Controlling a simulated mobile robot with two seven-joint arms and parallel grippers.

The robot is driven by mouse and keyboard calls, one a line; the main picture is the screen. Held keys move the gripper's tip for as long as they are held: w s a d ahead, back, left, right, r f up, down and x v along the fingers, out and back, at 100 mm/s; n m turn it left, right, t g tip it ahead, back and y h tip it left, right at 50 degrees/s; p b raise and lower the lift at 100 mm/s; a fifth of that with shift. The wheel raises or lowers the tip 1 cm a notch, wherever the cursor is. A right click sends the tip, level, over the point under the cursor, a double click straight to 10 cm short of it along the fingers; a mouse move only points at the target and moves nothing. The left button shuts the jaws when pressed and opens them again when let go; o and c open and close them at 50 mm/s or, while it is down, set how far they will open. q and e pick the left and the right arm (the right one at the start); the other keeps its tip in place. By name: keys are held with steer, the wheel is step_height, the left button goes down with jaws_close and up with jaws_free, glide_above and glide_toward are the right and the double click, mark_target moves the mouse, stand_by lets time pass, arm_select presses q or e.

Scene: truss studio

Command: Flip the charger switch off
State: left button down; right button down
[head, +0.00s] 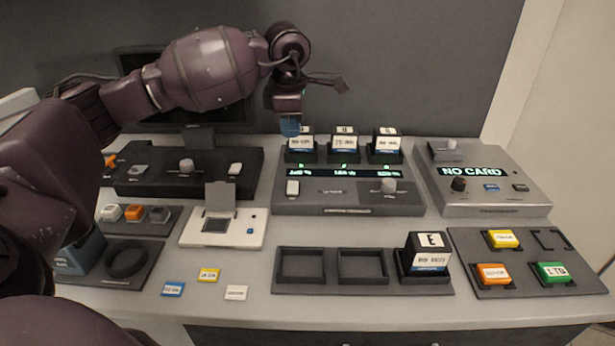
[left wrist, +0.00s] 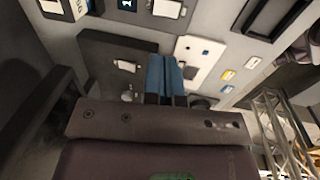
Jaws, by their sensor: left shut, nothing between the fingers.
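The charger (head: 345,207) is a grey console at the table's middle, with three labelled battery packs (head: 343,143) standing in slots at its back and a lit display strip. A white rocker switch (head: 292,188) sits at its front left and a round knob at its front right. The rocker's position is too small to tell. My left gripper (head: 289,128), with blue fingers, is shut and empty, above the charger's back left corner, apart from the rocker. The left wrist view shows its fingers (left wrist: 165,76) together and a white rocker (left wrist: 167,8) at the top edge. My right gripper is out of view.
A dark console (head: 145,185) with its own white switch stands left of the charger. A white card device (head: 250,216) is in front of it. A grey "NO CARD" unit (head: 525,200) stands right. Trays and coloured blocks line the front; a wall stands behind.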

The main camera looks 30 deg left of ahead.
arm_select(q)
steer(key=shift+a, duration=0.15)
steer(key=shift+f, duration=0.1)
steer(key=b, duration=0.1)
glide_toward(293, 183)
steer(key=f, duration=0.6)
steer(key=shift+w+a, duration=0.2)
steer(key=shift+a, duration=0.05)
steer(key=shift+f, duration=0.6)
steer(key=shift+w+f, duration=0.1)
steer(key=shift+f, duration=0.05)
